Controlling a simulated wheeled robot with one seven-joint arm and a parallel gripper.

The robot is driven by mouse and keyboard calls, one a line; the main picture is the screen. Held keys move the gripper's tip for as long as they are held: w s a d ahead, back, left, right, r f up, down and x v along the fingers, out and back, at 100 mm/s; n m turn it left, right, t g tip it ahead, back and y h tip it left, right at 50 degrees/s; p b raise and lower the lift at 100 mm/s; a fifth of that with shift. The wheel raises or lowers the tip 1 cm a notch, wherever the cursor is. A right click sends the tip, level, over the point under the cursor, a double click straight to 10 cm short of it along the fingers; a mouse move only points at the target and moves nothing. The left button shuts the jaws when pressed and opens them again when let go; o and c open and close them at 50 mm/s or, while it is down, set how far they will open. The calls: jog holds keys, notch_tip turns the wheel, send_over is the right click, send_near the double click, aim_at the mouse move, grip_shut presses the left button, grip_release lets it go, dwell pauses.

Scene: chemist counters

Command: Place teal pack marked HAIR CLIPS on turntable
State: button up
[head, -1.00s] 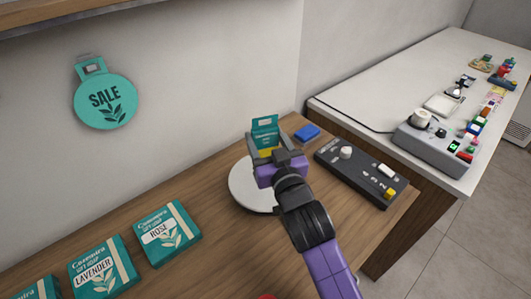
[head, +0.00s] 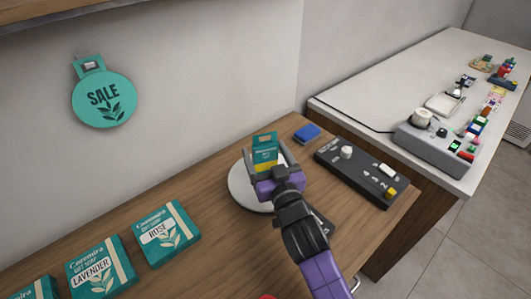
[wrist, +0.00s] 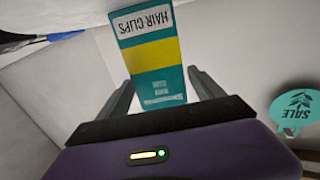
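The teal pack marked HAIR CLIPS (wrist: 148,52) has a yellow band and a white label, which reads upside down in the wrist view. In the head view the pack (head: 265,150) stands upright over the white round turntable (head: 240,188), seemingly on it; its base is hidden by my gripper. My gripper (head: 270,165) is open around the pack, with a finger at each side. In the wrist view the spread fingers of my gripper (wrist: 160,88) show a gap beside the pack.
A dark control panel (head: 362,172) and a blue block (head: 307,132) lie right of the turntable. Teal soap boxes, including ROSE (head: 167,234) and LAVENDER (head: 98,267), lie left. A round teal SALE sign (head: 104,95) hangs on the wall. A white counter (head: 380,90) stands right.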

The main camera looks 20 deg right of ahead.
jog(key=shift+r, duration=0.1)
jog(key=shift+r, duration=0.2)
jog(key=s+b, duration=0.1)
jog(key=s, duration=1.1)
jog(key=shift+a+b, duration=0.4)
jog(key=shift+a, duration=0.05)
jog(key=shift+f, duration=0.15)
jog(key=shift+g+y, duration=0.3)
jog(key=shift+g, duration=0.2)
jog(key=s+f, duration=0.1)
jog(key=s, duration=0.2)
jog(key=s+f, duration=0.4)
jog(key=s, duration=0.1)
jog(key=shift+s+a, duration=0.3)
jog(key=shift+s, duration=0.05)
jog(key=shift+n+g+y, duration=0.3)
jog(key=shift+n, duration=0.1)
jog(key=s, duration=0.2)
jog(key=s+f, duration=0.1)
jog(key=s, duration=0.4)
jog(key=shift+f, duration=0.4)
jog(key=s+d+r+g, duration=0.1)
jog(key=s+r, duration=0.1)
jog(key=s, duration=1.4)
jog(key=shift+d+g, duration=0.2)
jog(key=shift+g, duration=0.1)
